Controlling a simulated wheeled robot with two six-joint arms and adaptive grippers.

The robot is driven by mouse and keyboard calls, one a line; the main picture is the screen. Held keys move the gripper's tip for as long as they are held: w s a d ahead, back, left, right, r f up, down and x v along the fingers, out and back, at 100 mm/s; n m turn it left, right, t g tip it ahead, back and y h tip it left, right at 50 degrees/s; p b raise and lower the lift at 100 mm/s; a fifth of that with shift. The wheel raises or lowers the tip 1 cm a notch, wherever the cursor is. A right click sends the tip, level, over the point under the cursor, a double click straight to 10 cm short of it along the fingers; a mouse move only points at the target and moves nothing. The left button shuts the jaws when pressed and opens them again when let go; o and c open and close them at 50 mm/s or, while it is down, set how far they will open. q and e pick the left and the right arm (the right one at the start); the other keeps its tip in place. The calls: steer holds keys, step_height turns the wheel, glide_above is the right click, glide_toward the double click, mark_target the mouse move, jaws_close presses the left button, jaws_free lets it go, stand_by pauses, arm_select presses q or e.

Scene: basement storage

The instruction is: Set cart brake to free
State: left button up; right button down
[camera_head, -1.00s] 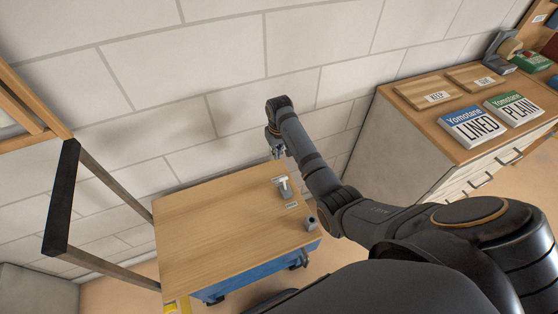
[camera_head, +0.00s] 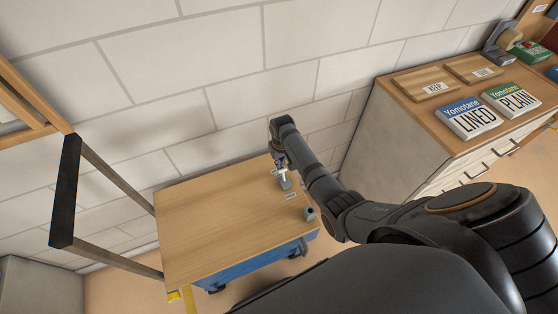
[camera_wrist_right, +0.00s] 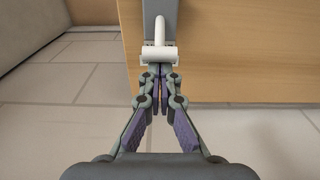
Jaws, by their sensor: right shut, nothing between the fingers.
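The cart has a wooden top (camera_head: 215,220) over a blue body (camera_head: 250,265). A small brake lever (camera_head: 284,183) with a grey base stands near the top's right edge. In the right wrist view its white handle (camera_wrist_right: 159,53) has a crossbar on a curved stem over the grey base (camera_wrist_right: 160,12). My right gripper (camera_head: 279,161) is at the lever, partly hidden by its own arm. In the wrist view its shut, empty fingertips (camera_wrist_right: 160,72) are right at the crossbar. I cannot tell whether they touch it. My left gripper is out of view.
A small label (camera_head: 291,196) and a dark grey post (camera_head: 310,213) are by the cart's right edge. The cart's push handle (camera_head: 66,190) rises at left. A block wall (camera_head: 200,60) stands behind. A cabinet (camera_head: 400,150) with trays and paper packs is at right.

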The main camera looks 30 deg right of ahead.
mark_target(283, 170)
steer(key=shift+s+r+p, duration=0.2)
steer(key=shift+p, duration=0.25)
steer(key=shift+s+r+t+p, duration=0.3)
steer(key=shift+s+t+p, duration=0.2)
steer(key=shift+t+p, duration=0.75)
steer(key=p, duration=0.1)
steer(key=s+t+p, duration=0.1)
steer(key=p, duration=0.1)
steer(key=shift+s+a+r, duration=0.1)
steer(key=shift+s+r, duration=0.15)
steer(key=shift+s+t+p, duration=0.5)
steer(key=shift+s+t, duration=0.15)
steer(key=shift+t, duration=0.3)
steer(key=s+t, duration=0.1)
steer(key=t, duration=0.1)
steer(key=s+t, duration=0.1)
steer(key=t, duration=0.1)
steer(key=shift+s+a+f+h+b, duration=0.1)
steer(key=shift+s+f+h+b, duration=0.15)
steer(key=shift+s+h+b, duration=0.1)
steer(key=shift+s, duration=0.3)
steer(key=shift+s+f, duration=0.15)
steer(key=shift+f, duration=0.05)
steer(key=shift+r, duration=0.1)
